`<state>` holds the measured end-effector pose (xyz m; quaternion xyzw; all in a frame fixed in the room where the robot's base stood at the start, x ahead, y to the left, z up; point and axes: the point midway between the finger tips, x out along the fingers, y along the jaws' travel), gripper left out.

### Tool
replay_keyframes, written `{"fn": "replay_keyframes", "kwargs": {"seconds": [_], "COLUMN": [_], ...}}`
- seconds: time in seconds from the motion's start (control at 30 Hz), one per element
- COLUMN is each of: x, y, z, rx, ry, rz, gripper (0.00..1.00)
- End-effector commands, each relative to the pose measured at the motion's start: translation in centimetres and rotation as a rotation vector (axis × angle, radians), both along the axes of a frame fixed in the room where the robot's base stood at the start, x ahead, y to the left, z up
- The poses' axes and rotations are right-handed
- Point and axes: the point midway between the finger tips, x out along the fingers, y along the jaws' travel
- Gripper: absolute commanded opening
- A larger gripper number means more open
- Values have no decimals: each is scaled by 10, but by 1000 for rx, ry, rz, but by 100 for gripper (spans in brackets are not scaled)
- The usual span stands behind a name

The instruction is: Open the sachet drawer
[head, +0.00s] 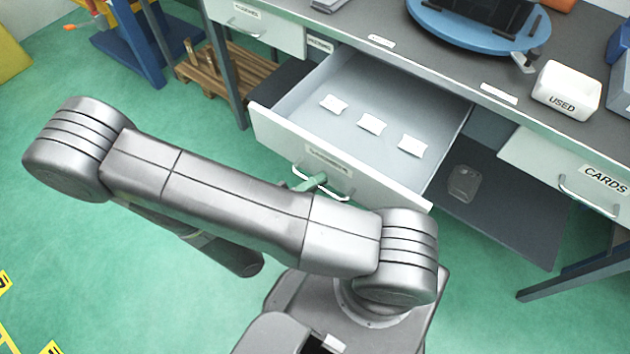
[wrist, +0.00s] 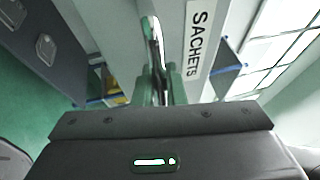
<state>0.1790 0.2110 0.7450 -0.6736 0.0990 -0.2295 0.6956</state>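The sachet drawer (head: 290,145) stands pulled well out from under the bench in the head view. Three white sachets (head: 371,124) lie spaced apart on its floor. Its front has a metal bar handle (head: 338,196); the handle also shows in the wrist view (wrist: 154,40), beside the SACHETS label (wrist: 197,40). My gripper (wrist: 160,88) is at the handle, its two greenish fingers close on either side of the bar, shut on it. In the head view my gripper (head: 316,181) is partly hidden behind my arm.
A CARDS drawer (head: 575,175) is closed at the right, and another drawer (head: 255,25) is closed at the left. A white USED bin (head: 566,90) and a blue turntable (head: 478,25) stand on the bench top (head: 400,60). A lower shelf (head: 510,210) lies beneath.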

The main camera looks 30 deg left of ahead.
Motion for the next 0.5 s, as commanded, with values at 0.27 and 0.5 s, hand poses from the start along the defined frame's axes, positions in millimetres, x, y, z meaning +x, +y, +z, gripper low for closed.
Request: {"fn": "replay_keyframes", "kwargs": {"seconds": [0.27,0.5], "x": [0,-3], "y": [0,2], "z": [0,-1], "rx": [0,2], "ry": [1,0], "rz": [0,2], "gripper": [32,32]}}
